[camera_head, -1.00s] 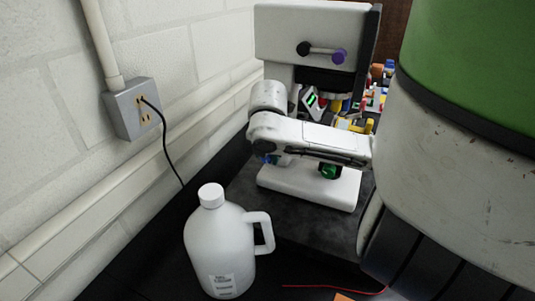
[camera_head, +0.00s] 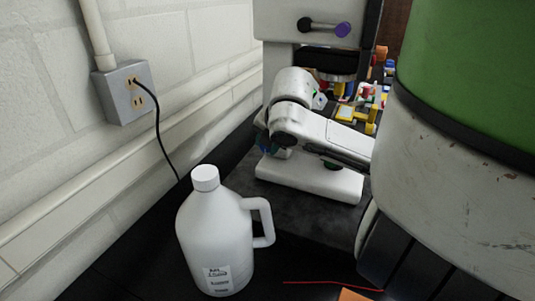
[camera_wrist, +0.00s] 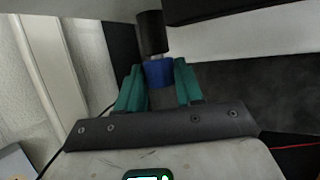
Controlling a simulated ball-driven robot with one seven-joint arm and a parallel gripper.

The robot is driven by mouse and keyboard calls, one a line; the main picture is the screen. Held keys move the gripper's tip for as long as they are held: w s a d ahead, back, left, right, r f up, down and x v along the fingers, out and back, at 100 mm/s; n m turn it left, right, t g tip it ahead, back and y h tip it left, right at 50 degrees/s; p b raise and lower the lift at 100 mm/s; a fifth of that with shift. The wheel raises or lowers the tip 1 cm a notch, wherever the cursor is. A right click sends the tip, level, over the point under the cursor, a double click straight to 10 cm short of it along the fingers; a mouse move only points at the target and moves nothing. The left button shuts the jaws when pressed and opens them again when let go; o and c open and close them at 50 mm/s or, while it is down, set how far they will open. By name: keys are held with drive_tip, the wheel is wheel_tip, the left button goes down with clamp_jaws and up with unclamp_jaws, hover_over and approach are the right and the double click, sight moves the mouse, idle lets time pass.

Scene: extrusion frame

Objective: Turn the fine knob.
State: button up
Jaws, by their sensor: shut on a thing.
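The microscope (camera_head: 315,186) stands on a dark mat, with a white base and a pale upper body. In the wrist view, a blue knob (camera_wrist: 158,72) sits on the end of a thicker black knob (camera_wrist: 152,32); the blue one appears to be the fine knob. My gripper (camera_wrist: 159,66) has a teal finger on each side of the blue knob and is shut on it. In the head view, my gripper (camera_head: 266,147) is at the left side of the base, mostly hidden by my arm. A black-and-purple knob pair (camera_head: 325,27) sits higher on the body.
A white jug (camera_head: 214,235) stands in front of the microscope. A grey outlet box (camera_head: 126,93) with a black cord is on the left wall. Several colourful small parts (camera_head: 370,112) lie behind the microscope. A red wire (camera_head: 330,284) lies at front right.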

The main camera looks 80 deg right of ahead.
drive_tip(key=shift+f+t+b, duration=0.3)
drive_tip(key=shift+t+b, duration=0.2)
drive_tip(key=shift+b, duration=0.3)
drive_tip(key=shift+r+h, duration=0.2)
drive_tip(key=shift+h, duration=0.1)
drive_tip(key=o, duration=1)
drive_tip(key=shift+r, duration=0.1)
